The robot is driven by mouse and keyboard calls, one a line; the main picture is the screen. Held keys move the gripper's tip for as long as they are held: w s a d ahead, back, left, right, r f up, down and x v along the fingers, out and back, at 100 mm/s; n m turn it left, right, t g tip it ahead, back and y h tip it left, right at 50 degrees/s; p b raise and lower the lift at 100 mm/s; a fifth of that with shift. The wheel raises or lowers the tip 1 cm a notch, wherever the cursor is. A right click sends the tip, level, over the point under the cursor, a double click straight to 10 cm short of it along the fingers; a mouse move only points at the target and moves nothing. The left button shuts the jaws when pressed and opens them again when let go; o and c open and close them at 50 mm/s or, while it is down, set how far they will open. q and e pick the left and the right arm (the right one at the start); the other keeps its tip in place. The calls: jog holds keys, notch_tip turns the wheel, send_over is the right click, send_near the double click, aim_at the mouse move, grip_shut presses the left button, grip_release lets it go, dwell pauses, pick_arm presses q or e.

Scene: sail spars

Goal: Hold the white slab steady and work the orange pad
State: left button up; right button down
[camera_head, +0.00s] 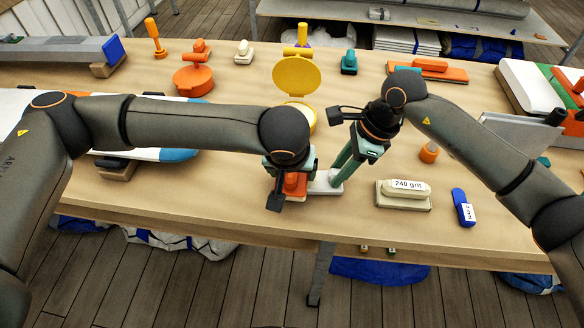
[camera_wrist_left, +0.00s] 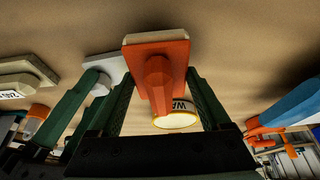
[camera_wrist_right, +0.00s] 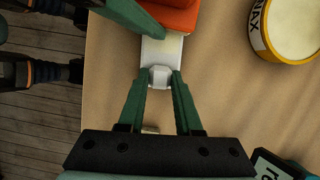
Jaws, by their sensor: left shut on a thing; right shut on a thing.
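The white slab (camera_head: 322,187) lies flat on the wooden table near its front edge. My right gripper (camera_wrist_right: 160,82) is shut on the slab's pale grey knob (camera_wrist_right: 160,75), with a finger on each side. The orange pad (camera_head: 294,184) is at the slab's left end in the head view. My left gripper (camera_wrist_left: 160,88) is shut on the pad's orange handle (camera_wrist_left: 158,75). The pad has a pale layer (camera_wrist_left: 152,38) under its orange top. In the right wrist view the orange pad (camera_wrist_right: 176,14) covers the slab's far end; whether they touch is unclear.
An open yellow wax tin (camera_wrist_right: 264,34) stands close behind the pad. A block marked 240 grit (camera_head: 404,190) and a blue tagged piece (camera_head: 463,207) lie to the right. An orange round container (camera_head: 193,80) stands behind my left arm. The front table edge is close.

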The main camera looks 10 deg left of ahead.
pick_arm(q)
jog(key=shift+f, duration=0.2)
jog(key=shift+r, duration=0.1)
jog(key=shift+d, duration=0.1)
jog(key=shift+w+d, duration=0.1)
jog(key=shift+d, duration=0.8)
jog(key=shift+a, duration=0.1)
jog(key=shift+a+f, duration=0.2)
jog(key=shift+a, duration=0.7)
